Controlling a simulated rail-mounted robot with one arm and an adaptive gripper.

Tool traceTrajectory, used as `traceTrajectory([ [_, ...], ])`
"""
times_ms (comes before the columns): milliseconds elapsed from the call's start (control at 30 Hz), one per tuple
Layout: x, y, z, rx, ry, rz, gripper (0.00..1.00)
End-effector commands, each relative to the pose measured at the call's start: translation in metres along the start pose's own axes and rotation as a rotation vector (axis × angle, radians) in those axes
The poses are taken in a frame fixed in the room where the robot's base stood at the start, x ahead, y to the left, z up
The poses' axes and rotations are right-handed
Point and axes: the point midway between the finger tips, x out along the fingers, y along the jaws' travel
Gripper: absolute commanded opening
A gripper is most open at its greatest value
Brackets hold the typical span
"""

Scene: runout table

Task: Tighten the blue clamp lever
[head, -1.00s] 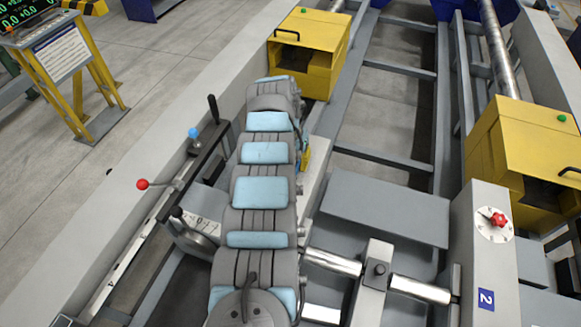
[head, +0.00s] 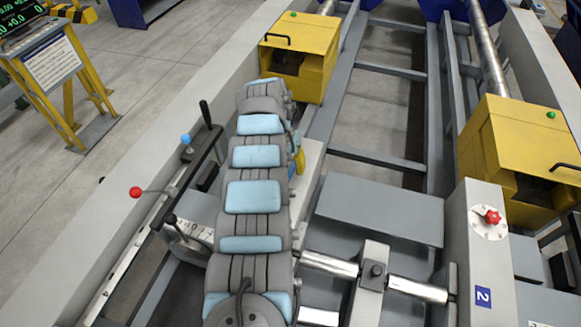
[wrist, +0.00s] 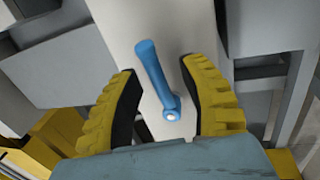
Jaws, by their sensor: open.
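The blue clamp lever (wrist: 153,72) shows in the wrist view on a pale grey block (wrist: 190,35). Its handle points up and slightly left from a round pivot with a bright centre. My gripper (wrist: 163,88) is open, with one yellow ribbed finger on each side of the lever. A gap shows between the lever and each finger; I cannot tell the height of the fingertips over the block. In the head view my arm hides the lever, and only a bit of my yellow gripper (head: 299,161) shows beside it.
A blue-knobbed handle (head: 186,139) and a red-knobbed lever (head: 136,192) stand left of my arm. Yellow housings (head: 300,58) (head: 515,150) stand ahead and right.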

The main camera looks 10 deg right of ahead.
Motion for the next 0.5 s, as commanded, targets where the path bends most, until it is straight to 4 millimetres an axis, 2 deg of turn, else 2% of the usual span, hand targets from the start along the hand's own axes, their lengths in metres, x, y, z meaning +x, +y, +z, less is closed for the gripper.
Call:
traceTrajectory([
  [267,-0.036,0.0,-0.001,0.0,0.004,-0.002,0.43],
  [500,-0.083,-0.001,-0.001,0.0,0.005,-0.004,0.43],
])
